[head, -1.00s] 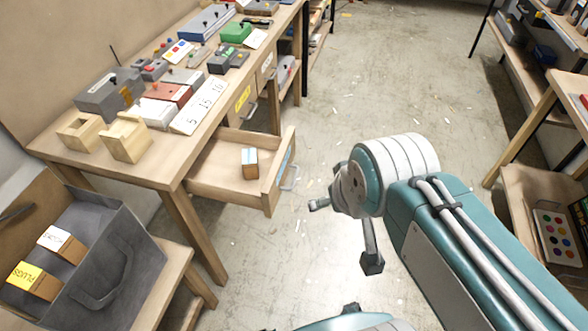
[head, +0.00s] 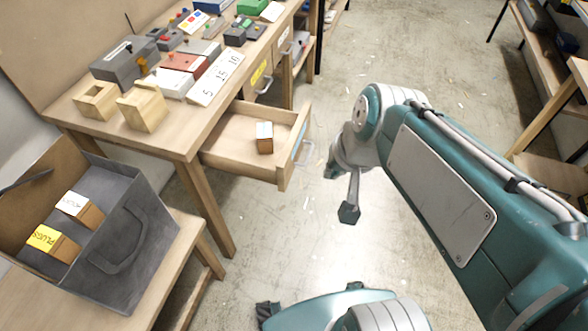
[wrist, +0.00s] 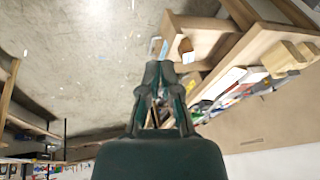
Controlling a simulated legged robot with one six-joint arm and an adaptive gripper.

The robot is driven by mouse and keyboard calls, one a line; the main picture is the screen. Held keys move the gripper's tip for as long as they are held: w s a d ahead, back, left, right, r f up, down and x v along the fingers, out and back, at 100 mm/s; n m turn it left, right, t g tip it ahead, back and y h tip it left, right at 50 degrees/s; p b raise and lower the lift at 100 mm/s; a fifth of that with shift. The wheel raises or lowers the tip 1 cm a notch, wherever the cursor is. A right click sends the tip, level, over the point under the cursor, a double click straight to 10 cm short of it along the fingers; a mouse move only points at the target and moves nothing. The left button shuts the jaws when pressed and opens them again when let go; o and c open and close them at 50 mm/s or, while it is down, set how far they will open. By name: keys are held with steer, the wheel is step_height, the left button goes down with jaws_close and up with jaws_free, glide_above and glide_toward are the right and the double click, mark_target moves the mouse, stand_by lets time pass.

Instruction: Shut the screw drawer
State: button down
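One wooden drawer (head: 232,145) is pulled out from the workbench. It has a blue label on its front and a metal handle (head: 305,151). Its label is too small to read, so I cannot confirm that it is the screw drawer. A small wooden block with a white top (head: 265,138) stands inside. In the wrist view, the drawer (wrist: 205,32) is ahead and a little right of my gripper (wrist: 160,66), with the handle (wrist: 164,50) near the fingertips. The fingers come together at the tips, seemingly with nothing between them. Contact with the drawer cannot be told.
The workbench (head: 180,138) carries wooden holders, boxes and a numbered board. A closed drawer with a yellow label (head: 259,74) is beyond the open one. A grey bin (head: 118,240) with labelled blocks stands at lower left. The floor (head: 420,60) before the drawer is mostly clear.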

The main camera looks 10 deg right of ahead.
steer(key=w+d+f+m+g+y, duration=0.1)
steer(key=w+f+m+y, duration=0.2)
steer(key=w+f+m, duration=0.25)
steer(key=w+d+f+m+y, duration=0.2)
steer(key=w+f+m, duration=0.3)
steer(key=f, duration=0.1)
steer(key=m+t+y, duration=0.2)
steer(key=m, duration=0.8)
glide_toward(287, 178)
steer(key=x, duration=0.6)
steer(key=shift+s+d+f, duration=0.1)
steer(key=shift+d+f, duration=0.1)
steer(key=shift+f, duration=0.25)
steer(key=shift+w+a, duration=0.3)
steer(key=shift+a, duration=0.2)
